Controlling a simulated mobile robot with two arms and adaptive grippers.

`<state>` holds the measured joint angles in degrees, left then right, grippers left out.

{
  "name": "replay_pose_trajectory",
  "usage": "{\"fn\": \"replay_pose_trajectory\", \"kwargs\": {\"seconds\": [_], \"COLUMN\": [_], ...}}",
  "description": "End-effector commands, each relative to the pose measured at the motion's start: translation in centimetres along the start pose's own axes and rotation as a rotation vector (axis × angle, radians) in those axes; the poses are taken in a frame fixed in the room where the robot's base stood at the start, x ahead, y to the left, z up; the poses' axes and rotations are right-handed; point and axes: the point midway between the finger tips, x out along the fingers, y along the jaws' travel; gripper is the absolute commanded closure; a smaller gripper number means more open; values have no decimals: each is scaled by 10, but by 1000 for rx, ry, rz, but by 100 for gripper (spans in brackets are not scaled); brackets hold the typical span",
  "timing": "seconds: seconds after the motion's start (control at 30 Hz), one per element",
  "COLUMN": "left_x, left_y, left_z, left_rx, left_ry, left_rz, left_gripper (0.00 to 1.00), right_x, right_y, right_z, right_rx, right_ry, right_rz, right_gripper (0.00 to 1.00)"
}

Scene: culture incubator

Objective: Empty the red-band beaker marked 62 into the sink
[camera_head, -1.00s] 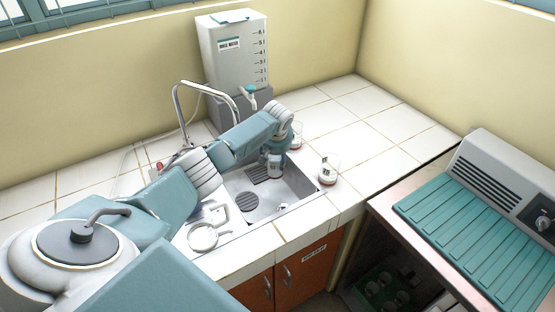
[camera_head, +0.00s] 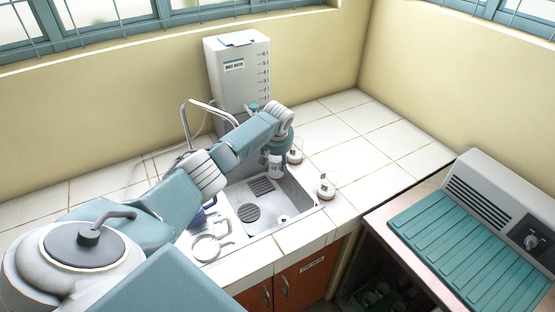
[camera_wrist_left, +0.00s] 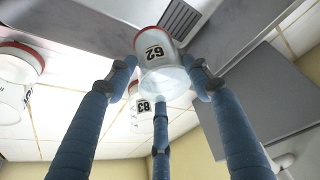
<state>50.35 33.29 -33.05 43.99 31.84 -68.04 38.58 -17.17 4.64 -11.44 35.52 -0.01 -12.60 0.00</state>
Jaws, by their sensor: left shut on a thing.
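The red-band beaker marked 62 (camera_wrist_left: 160,50) is between my left gripper's blue fingers in the left wrist view, its label facing the camera. In the head view this beaker (camera_head: 275,170) is small and partly covered by my left gripper (camera_head: 274,156), which is shut on it. It is over the back right part of the sink (camera_head: 298,203), apart from the sink floor. It looks roughly upright; its contents cannot be made out. My right gripper is not in view.
Two other red-band beakers stand on the tiled counter right of the sink, one nearer (camera_head: 326,187) and one behind (camera_head: 296,155). A beaker marked 83 (camera_wrist_left: 143,115) shows in the wrist view. The tap (camera_head: 190,103) and white water tank (camera_head: 240,75) are behind my arm.

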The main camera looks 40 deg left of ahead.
Motion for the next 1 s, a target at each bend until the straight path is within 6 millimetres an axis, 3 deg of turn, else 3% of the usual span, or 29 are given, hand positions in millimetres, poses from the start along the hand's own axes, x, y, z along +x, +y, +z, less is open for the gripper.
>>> {"fn": "replay_pose_trajectory", "kwargs": {"seconds": [0.47,0.67,1.0], "left_x": [-10,-31,-94], "left_y": [8,35,100], "left_z": [-4,-5,13], "left_rx": [9,37,131], "left_ry": [4,6,5], "left_rz": [6,18,54], "left_gripper": [100,100,100], "right_x": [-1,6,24], "right_y": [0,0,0], "right_z": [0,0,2], "right_rx": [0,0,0], "right_ry": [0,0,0], "right_rz": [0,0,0], "right_gripper": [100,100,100]}}
